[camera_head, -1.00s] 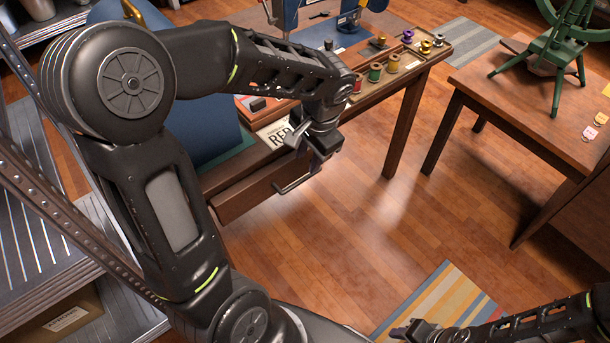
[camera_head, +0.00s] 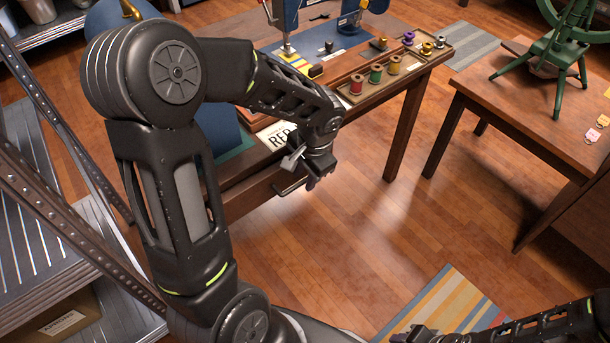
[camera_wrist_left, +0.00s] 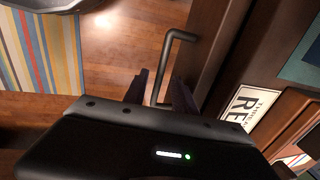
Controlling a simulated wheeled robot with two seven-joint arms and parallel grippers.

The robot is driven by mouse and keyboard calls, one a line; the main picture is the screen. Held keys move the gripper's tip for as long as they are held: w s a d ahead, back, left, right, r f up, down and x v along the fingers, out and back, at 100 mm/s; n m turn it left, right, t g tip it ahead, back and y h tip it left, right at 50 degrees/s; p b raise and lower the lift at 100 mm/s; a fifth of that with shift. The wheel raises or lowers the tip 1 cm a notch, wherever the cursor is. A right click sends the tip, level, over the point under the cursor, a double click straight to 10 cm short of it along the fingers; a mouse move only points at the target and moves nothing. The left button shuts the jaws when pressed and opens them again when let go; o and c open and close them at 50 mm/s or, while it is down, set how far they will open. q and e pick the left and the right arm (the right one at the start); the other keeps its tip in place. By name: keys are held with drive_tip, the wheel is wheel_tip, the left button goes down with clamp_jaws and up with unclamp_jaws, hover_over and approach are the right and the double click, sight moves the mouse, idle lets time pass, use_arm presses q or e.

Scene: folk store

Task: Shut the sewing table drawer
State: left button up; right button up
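The sewing table (camera_head: 240,168) has a brown wooden drawer (camera_head: 247,194) under its top, on the side near me. My left arm hides part of it. Its dark bar handle (camera_head: 288,188) sticks out from the front and also shows in the left wrist view (camera_wrist_left: 168,58). My left gripper (camera_head: 316,181) is at the handle. In the left wrist view its two fingers (camera_wrist_left: 160,92) are apart, with the handle bar passing between them. Whether they touch it cannot be told. The drawer looks at or close to the table's edge; any remaining gap is hidden. My right gripper (camera_head: 412,335) is low at the right, far from the drawer.
A tray of thread spools (camera_head: 395,68) and a sewing machine (camera_head: 284,25) stand on the table. A second table (camera_head: 530,110) with a green spinning wheel stands at the right. A striped rug (camera_head: 450,300) lies in front. The wooden floor between is clear.

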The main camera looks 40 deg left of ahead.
use_arm(q)
drive_tip(key=shift+c, duration=0.3)
clamp_jaws()
idle(1.1)
